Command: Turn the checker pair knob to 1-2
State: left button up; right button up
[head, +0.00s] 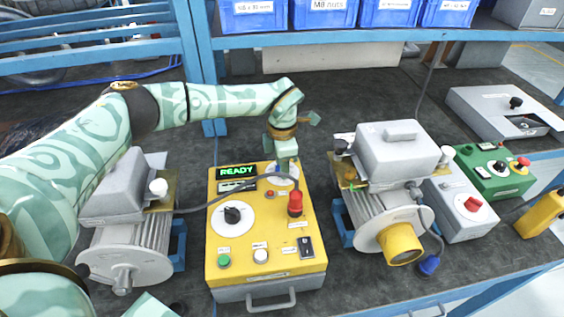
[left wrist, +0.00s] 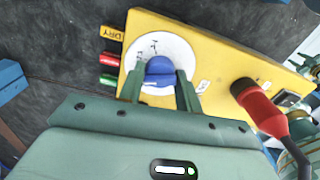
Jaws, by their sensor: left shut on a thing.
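The yellow checker box (head: 216,262) sits in the middle of the bench, its green display (head: 237,171) reading READY. In the left wrist view, a blue knob (left wrist: 160,70) sits on a white round dial (left wrist: 144,49) on the yellow panel (left wrist: 212,40). My left gripper (head: 284,165) reaches down over the back right of the box. Its fingers stand on either side of the blue knob, shut on it; this also shows in the left wrist view (left wrist: 160,88). The dial's marks are too small to read, and the gripper hides the knob in the head view. My right gripper is not in view.
A red-capped plug (head: 295,203) with a cable stands upright on the box. A black knob (head: 232,214) and push buttons are nearer the front. A green box (head: 492,170) is farther right.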

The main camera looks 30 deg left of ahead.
pick_arm(q)
jog(key=shift+r, duration=0.1)
jog(key=o, duration=1)
jog(key=shift+c, duration=0.2)
notch_tip(320, 180, up, 16)
jog(key=p, duration=0.3)
jog(key=shift+r, duration=0.15)
